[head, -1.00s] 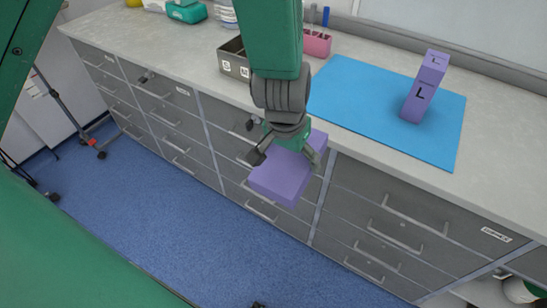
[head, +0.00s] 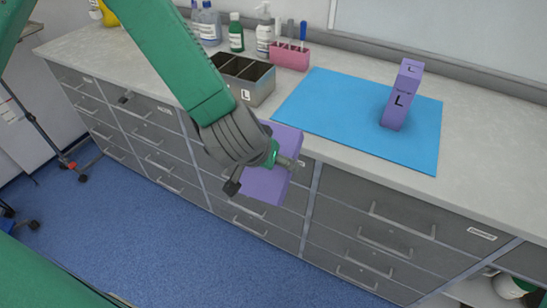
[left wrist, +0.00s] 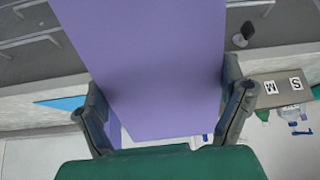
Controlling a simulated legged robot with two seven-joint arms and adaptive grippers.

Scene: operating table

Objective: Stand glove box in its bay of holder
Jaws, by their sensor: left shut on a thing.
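My left gripper (head: 262,174) is shut on a purple glove box (head: 282,142) and holds it tilted in the air in front of the counter's front edge. In the left wrist view the same glove box (left wrist: 150,60) fills the middle between the two fingers. The holder (head: 262,86) is a grey metal box with several open-topped bays on the counter, behind and left of the held box. An L label shows on its front; my arm hides part of it. The bays in sight look empty. In the left wrist view the holder (left wrist: 270,90) shows S and M labels. My right gripper is out of view.
A second purple box marked L (head: 402,95) stands on the blue mat (head: 330,105). A pink caddy (head: 290,56) with pens and several bottles (head: 236,33) stand behind the holder. Grey drawers (head: 380,230) lie below the counter. The mat's left part is clear.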

